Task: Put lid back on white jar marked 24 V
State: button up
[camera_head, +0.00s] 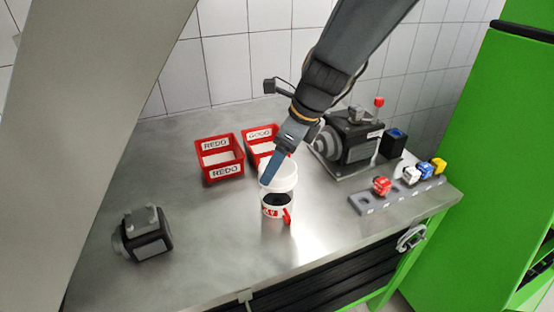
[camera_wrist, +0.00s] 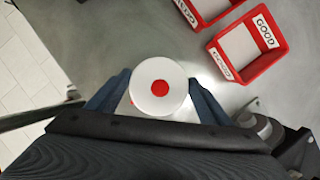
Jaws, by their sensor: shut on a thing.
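The white jar (camera_head: 277,220) stands upright on the metal bench, with red lettering on its front, only partly readable, and a red piece at its lower right. Its opening looks dark inside. My gripper (camera_head: 279,174) is directly over the jar. It is shut on the white lid (camera_head: 284,177), which looks to be a little above the jar's rim; exact contact cannot be told. In the wrist view the lid (camera_wrist: 160,75) is a round white disc with a red dot, between the two blue-grey fingers of the gripper (camera_wrist: 160,88). The lid hides most of the jar there.
Red bins marked REDO (camera_head: 222,172) and GOOD (camera_head: 260,135) stand behind the jar. A grey pump (camera_head: 348,142) is at the back right. A rack (camera_head: 390,197) with coloured blocks lies right. A dark device (camera_head: 149,240) sits at the left. The bench around the jar is clear.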

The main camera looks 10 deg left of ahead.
jog(key=shift+f+b, duration=1.4)
jog(key=shift+b, duration=0.05)
jog(key=shift+f+b, duration=0.35)
jog(key=shift+f, duration=0.7)
jog(key=shift+a+r+p, duration=0.1)
jog(key=shift+p, duration=0.6)
jog(key=shift+f+p, duration=0.2)
jog(key=shift+p, duration=0.4)
dwell(0.9)
jog(key=o, duration=0.9)
jog(key=shift+o, duration=0.7)
jog(key=shift+r, duration=0.1)
